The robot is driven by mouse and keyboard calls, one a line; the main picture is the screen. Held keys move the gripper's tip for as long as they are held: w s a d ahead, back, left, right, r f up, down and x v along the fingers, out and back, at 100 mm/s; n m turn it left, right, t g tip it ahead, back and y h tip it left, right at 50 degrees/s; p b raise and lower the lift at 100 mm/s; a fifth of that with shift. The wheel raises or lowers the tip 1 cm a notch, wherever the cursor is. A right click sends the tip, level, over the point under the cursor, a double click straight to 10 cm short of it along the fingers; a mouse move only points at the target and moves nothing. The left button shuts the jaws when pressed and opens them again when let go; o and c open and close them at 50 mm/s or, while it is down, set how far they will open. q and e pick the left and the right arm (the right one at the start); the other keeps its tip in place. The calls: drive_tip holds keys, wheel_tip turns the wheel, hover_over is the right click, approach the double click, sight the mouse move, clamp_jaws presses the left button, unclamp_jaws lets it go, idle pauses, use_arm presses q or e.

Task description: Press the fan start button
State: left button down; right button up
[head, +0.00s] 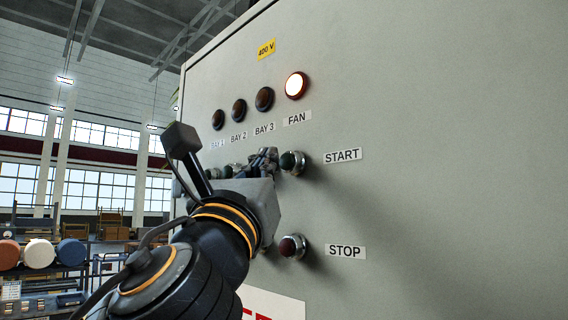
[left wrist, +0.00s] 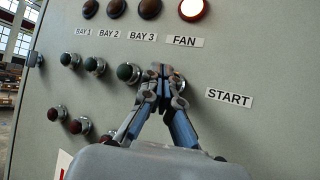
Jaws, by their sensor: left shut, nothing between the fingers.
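The fan start button (head: 291,162) is dark green in a silver collar, in the FAN column beside the START label (head: 342,156). My left gripper (head: 268,160) is shut and empty, with its fingertips at the button's left edge in the head view. In the left wrist view the shut fingertips (left wrist: 163,74) cover most of this button; only part of its collar shows. I cannot tell whether they touch it. The FAN lamp (head: 296,86) above glows white with an orange rim. My right gripper is not in view.
The grey cabinet front (head: 450,150) fills the right side. A red stop button (head: 292,247) sits below, beside the STOP label (head: 345,252). Dark bay lamps (head: 239,110) and green bay buttons (left wrist: 94,66) are to the left. Shelves (head: 45,275) stand far behind.

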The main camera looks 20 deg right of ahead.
use_arm(q)
drive_tip(key=shift+a, duration=0.1)
drive_tip(key=shift+s+a+b, duration=0.25)
drive_tip(key=shift+s+a, duration=0.05)
drive_tip(key=shift+a, duration=0.45)
drive_tip(key=shift+s+a+b, duration=0.2)
drive_tip(key=shift+s+a, duration=0.05)
drive_tip(key=shift+a, duration=0.55)
drive_tip(key=shift+s+a+b, duration=0.25)
drive_tip(key=shift+s+a, duration=0.05)
drive_tip(key=shift+a, duration=0.45)
drive_tip(key=shift+d, duration=0.1)
